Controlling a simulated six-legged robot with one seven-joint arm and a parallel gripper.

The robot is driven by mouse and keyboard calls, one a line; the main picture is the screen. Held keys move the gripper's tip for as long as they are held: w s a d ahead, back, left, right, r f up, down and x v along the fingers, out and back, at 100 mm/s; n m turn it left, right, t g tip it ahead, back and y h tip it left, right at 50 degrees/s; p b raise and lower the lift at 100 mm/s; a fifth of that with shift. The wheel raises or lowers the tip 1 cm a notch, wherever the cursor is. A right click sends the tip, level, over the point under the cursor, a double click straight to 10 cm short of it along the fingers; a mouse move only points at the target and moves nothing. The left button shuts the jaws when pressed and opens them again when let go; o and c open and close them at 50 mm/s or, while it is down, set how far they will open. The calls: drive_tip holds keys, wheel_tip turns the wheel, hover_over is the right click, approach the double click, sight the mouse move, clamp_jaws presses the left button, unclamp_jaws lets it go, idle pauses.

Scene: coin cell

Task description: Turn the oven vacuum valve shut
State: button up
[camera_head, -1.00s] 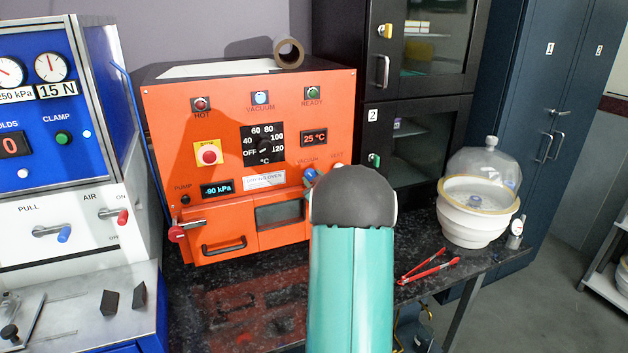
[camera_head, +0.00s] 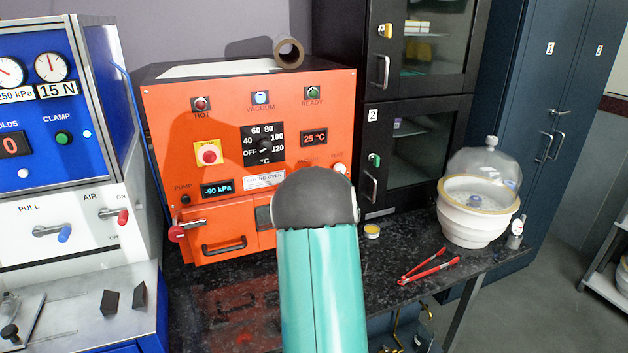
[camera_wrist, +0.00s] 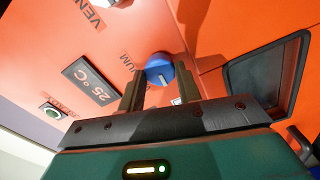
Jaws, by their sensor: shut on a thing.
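The orange vacuum oven (camera_head: 160,125) stands on the dark bench, and its gauge display (camera_head: 217,188) reads -90 kPa. Its blue vacuum valve knob (camera_wrist: 160,67) shows in the wrist view between my gripper's fingers, with a pale pointer mark on its face. My gripper (camera_wrist: 159,80) is shut on this knob, one finger on each side. In the head view my forearm hides the knob and my gripper. The white vent knob (camera_head: 339,169) shows just right of my arm.
A blue and white machine (camera_head: 75,215) stands close on the left. On the bench to the right are red tongs (camera_head: 428,270), a small yellow-lidded jar (camera_head: 372,231) and a desiccator (camera_head: 478,215) with a clear dome. A cardboard tube (camera_head: 288,52) lies on the oven.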

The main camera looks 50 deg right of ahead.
drive_tip(key=shift+s+n, duration=0.1)
drive_tip(key=shift+n, duration=0.5)
drive_tip(key=o, duration=1)
